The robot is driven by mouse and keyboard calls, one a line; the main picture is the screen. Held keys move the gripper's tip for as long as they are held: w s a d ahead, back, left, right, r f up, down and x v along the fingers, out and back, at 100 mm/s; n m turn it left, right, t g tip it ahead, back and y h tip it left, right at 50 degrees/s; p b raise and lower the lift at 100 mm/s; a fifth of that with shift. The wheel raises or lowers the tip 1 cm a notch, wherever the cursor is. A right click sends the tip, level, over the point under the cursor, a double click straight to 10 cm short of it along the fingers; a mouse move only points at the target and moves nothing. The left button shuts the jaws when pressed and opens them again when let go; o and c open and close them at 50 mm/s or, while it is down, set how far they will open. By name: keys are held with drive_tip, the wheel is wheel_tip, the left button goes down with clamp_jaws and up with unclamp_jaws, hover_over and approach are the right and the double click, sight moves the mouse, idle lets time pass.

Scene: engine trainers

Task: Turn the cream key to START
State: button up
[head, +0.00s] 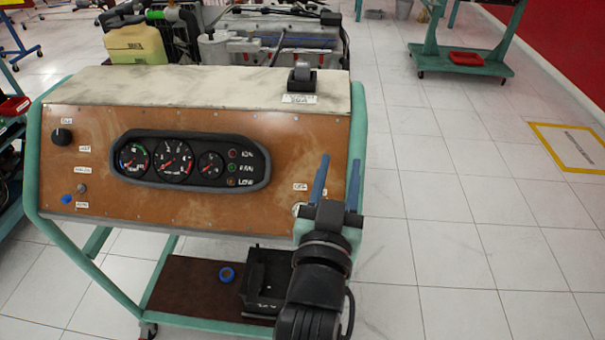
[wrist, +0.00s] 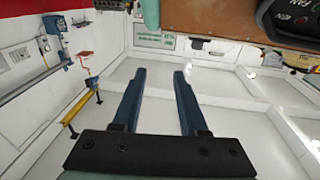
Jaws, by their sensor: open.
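The brown instrument panel (head: 225,110) of the engine trainer faces me in the head view, with a gauge cluster in its middle. At its lower right, a small pale part (head: 297,208) shows beside my gripper, below a white label (head: 300,187); it may be the cream key, but most of that spot is hidden by my gripper and its setting cannot be read. My gripper (head: 337,168) is open, its two blue fingers pointing up in front of the panel's right edge. In the wrist view my gripper (wrist: 160,74) has nothing between its fingers.
The panel has a black knob (head: 62,136), a toggle (head: 82,188) and a blue button (head: 67,199) at left. A black box (head: 262,275) and blue ring (head: 227,274) lie on the lower shelf. The green frame tube (head: 359,120) borders the panel's right side.

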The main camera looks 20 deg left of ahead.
drive_tip(key=s+a+f+n+g+p, duration=0.1)
drive_tip(key=s+a+f+g+p, duration=0.3)
drive_tip(key=s+f+p, duration=0.65)
drive_tip(key=shift+g+y, duration=0.4)
drive_tip(key=shift+g, duration=0.3)
drive_tip(key=p+x, duration=0.1)
drive_tip(key=x, duration=0.3)
drive_tip(key=r+p+x, duration=0.1)
drive_tip(key=x, duration=0.2)
drive_tip(key=w+p+x, duration=0.1)
drive_tip(key=p+x, duration=0.1)
drive_tip(key=x, duration=0.2)
drive_tip(key=shift+w+d+r, duration=0.15)
drive_tip(key=shift+w+r, duration=0.1)
clamp_jaws()
